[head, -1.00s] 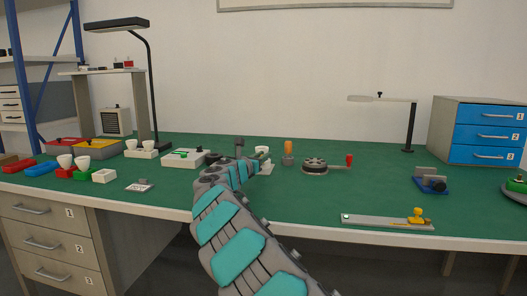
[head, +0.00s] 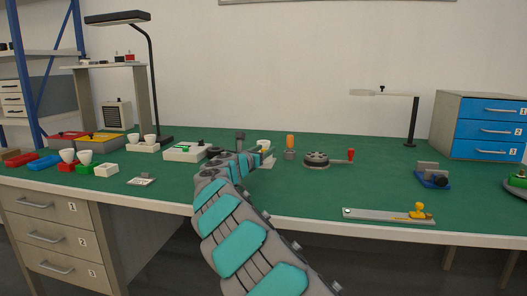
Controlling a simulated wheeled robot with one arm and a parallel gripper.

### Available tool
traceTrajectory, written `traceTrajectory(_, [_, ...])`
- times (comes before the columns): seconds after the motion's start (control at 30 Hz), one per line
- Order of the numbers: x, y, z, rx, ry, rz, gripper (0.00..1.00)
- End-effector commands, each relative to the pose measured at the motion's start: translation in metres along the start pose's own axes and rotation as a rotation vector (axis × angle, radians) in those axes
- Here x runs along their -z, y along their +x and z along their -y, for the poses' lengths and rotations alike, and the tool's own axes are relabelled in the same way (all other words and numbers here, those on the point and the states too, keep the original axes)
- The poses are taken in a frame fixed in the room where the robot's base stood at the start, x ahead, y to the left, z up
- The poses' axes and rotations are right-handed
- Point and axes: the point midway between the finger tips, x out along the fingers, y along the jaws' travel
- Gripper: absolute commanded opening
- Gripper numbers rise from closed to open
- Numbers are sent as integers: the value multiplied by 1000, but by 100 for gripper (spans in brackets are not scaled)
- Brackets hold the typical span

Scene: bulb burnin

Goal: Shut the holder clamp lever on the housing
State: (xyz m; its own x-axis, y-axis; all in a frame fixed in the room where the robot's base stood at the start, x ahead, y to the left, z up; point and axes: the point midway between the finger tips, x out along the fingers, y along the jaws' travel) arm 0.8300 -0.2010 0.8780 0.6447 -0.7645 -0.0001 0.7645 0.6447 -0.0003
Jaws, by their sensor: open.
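My gripper (head: 262,160) is at the end of my grey and teal arm, low over the middle of the green bench. Its fingers are small and partly hidden by the wrist; I take it as open. A white cup-shaped part (head: 264,146) shows just behind it, its lower part hidden by the gripper. I cannot tell whether they touch. A white box with a green piece on top (head: 184,152) stands left of my gripper and may be the housing. No clamp lever can be made out clearly, nor whether one is open or shut.
Right of my gripper are an orange-handled tool (head: 290,146), a round grey device with a red-knobbed crank (head: 318,160), and a blue vise-like fixture (head: 432,177). A flat grey bar (head: 380,216) lies at the front edge. The bench between is clear.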

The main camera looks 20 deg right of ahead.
Motion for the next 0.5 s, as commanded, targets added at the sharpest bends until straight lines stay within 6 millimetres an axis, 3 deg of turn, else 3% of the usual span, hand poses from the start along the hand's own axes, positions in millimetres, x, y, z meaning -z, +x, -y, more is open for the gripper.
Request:
traceTrajectory(0.17, [-1,-9,-1,-2,0,2,54])
traceTrajectory(0.5, [-2,-52,-1,-1,0,4,54])
